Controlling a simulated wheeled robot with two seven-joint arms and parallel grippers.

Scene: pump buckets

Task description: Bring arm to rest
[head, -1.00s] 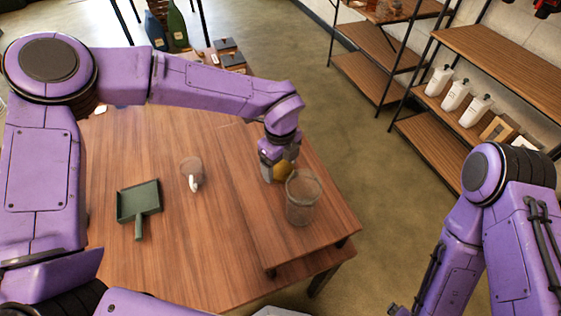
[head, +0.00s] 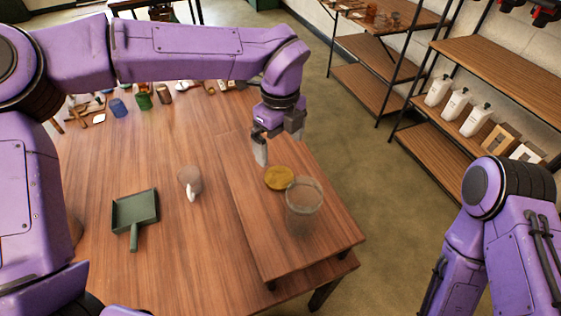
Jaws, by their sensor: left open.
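My left gripper (head: 276,151) is open and empty, pointing down above the raised wooden board at the right of the table. A round yellow-brown lid-like disc (head: 279,178) lies on the board just in front of it, apart from its fingers. A clear glass jar (head: 304,206) stands upright next to the disc, towards the front right. My right arm hangs at the right edge of the head view. Its gripper is not in view.
A clear mug (head: 190,180) and a green dustpan (head: 135,213) are on the table (head: 185,245). Several small items, including a blue cup (head: 118,107), line its far edge. Shelves (head: 465,110) with white bottles stand at the right. Floor shows between table and shelves.

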